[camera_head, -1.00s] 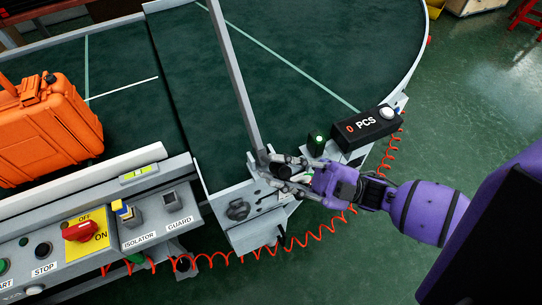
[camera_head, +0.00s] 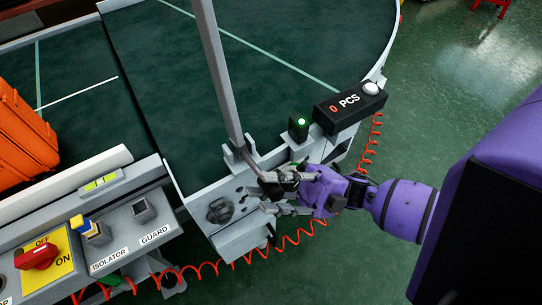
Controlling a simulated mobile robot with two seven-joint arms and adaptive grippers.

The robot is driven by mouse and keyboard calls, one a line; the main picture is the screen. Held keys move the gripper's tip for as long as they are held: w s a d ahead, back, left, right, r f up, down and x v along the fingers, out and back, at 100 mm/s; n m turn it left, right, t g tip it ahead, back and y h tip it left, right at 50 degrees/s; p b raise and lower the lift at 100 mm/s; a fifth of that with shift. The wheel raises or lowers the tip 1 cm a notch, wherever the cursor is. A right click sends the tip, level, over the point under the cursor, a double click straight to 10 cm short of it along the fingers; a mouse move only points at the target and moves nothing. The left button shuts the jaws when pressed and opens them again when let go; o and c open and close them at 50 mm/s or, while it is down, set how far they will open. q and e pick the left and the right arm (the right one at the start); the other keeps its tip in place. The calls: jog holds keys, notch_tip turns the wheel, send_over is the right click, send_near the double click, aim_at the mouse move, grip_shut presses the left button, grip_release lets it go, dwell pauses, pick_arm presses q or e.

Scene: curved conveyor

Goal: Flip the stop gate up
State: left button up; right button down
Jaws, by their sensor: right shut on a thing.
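The stop gate is a long grey bar (camera_head: 219,75) hinged at the near edge of the green conveyor belt. It runs up out of the top of the view and widens towards its top, so it looks raised off the belt. My right gripper (camera_head: 268,184) is at the gate's hinge end, shut on the gate's handle; the fingers hide most of the handle. My left gripper is not in view.
A green lamp (camera_head: 300,122) is lit beside a black counter (camera_head: 350,107) reading 0 PCS. An orange case (camera_head: 20,140) sits on the belt at left. A control panel (camera_head: 110,240) stands at lower left. A red coiled cable (camera_head: 290,245) hangs below the conveyor edge.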

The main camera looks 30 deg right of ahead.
jog(key=shift+f, duration=0.3)
jog(key=c, duration=1.7)
grip_release()
jog(key=shift+o, duration=0.9)
jog(key=shift+r, duration=0.1)
jog(key=v, duration=1.2)
